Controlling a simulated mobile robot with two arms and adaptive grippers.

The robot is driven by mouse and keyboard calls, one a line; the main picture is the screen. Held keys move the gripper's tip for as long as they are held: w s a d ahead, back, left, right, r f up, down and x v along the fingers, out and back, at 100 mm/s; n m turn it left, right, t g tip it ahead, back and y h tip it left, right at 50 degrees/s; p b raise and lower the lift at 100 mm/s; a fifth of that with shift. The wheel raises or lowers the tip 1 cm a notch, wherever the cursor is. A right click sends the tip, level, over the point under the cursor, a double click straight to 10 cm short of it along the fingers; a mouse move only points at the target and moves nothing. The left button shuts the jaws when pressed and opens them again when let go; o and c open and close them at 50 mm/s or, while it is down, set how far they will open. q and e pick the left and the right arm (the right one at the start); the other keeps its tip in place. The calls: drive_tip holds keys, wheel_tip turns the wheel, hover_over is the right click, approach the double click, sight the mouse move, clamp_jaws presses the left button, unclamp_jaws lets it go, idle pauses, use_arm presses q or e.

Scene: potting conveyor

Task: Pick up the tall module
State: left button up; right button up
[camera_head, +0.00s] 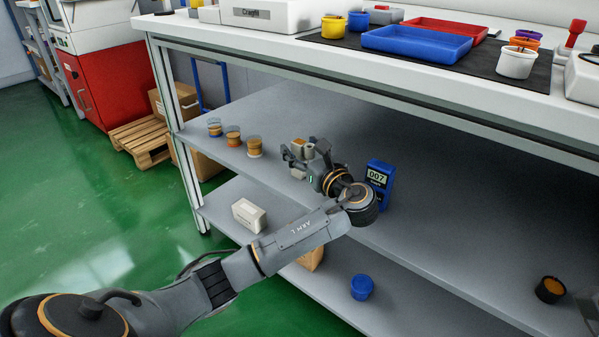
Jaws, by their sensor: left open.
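My left gripper (298,156) is over the middle shelf of the bench, its fingers apart, pointing left. A small module with a tan top and pale body (297,147) shows at the fingers, partly hidden by them; I cannot tell whether they touch it. To its left stand three small round modules with amber middles: a front one (254,147), a middle one (233,136) and a rear one (214,127). I cannot tell for sure which is the tall module. My right gripper is not in view.
The bench top (330,50) overhangs the shelf. The lower shelf holds a white box (248,215) and a blue pot (361,287).

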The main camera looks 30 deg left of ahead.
use_arm(q)
drive_tip(key=shift+b+x, duration=0.35)
drive_tip(key=shift+x, duration=0.7)
clamp_jaws()
